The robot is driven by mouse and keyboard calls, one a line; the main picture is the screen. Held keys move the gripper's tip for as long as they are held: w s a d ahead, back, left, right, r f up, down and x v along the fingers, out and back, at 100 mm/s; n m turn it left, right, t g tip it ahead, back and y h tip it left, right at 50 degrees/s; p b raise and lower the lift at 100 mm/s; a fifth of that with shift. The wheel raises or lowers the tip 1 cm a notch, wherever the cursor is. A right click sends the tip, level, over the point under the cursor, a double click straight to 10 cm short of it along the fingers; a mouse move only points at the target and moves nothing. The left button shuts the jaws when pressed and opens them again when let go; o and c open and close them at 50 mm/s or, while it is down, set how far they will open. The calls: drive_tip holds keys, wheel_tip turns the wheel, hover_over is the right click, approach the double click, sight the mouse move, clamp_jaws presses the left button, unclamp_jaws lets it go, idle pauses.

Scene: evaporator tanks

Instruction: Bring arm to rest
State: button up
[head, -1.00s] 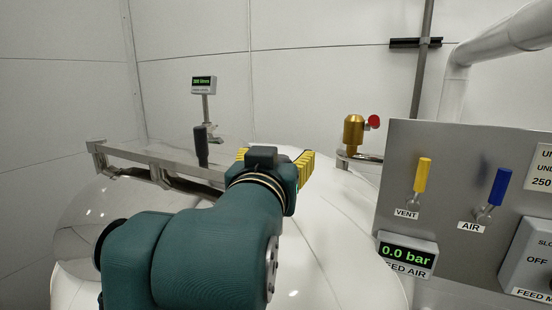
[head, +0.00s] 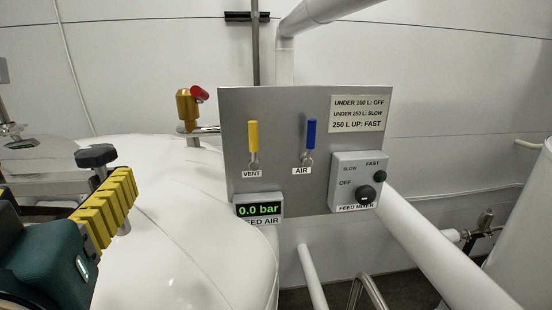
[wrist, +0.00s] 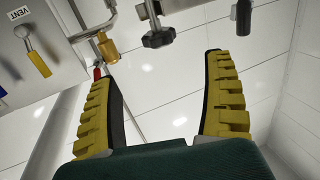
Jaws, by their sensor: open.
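My gripper (head: 110,205), with yellow ribbed fingers, is at the left of the head view above the white tank (head: 175,215). In the wrist view, my gripper (wrist: 160,75) has its fingers spread wide with nothing between them. A black knob (head: 97,155) shows just behind the fingers in the head view. In the wrist view, the knob (wrist: 157,38) lies beyond the fingertips, apart from them. My teal wrist is partly cut off by the head view's left edge.
A grey panel (head: 285,115) carries a yellow vent handle (head: 253,136), a blue air handle (head: 310,135) and a mixer switch box (head: 358,180). The pressure display (head: 259,210) reads 0.0 bar. A brass valve (head: 187,110) with a red handle stands left of the panel.

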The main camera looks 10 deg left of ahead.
drive_tip(key=w+d+f+m+t+h, duration=0.1)
drive_tip(key=w+d+f+m+h, duration=0.35)
drive_tip(key=d, duration=0.65)
drive_tip(key=w+d+f+m+t+h, duration=0.1)
drive_tip(key=w+d+f+h, duration=0.5)
drive_tip(key=d, duration=0.5)
drive_tip(key=s+d+f+m+t, duration=0.2)
drive_tip(key=s+d+t, duration=0.15)
drive_tip(key=d, duration=0.55)
drive_tip(key=s+r+t, duration=0.2)
drive_tip(key=s+r, duration=0.2)
drive_tip(key=r, duration=0.1)
drive_tip(key=shift+s+a+h+p, duration=0.2)
drive_tip(key=shift+s+h+p, duration=0.15)
drive_tip(key=shift+h, duration=0.1)
drive_tip(key=shift+f, duration=0.1)
drive_tip(key=shift+c, duration=0.3)
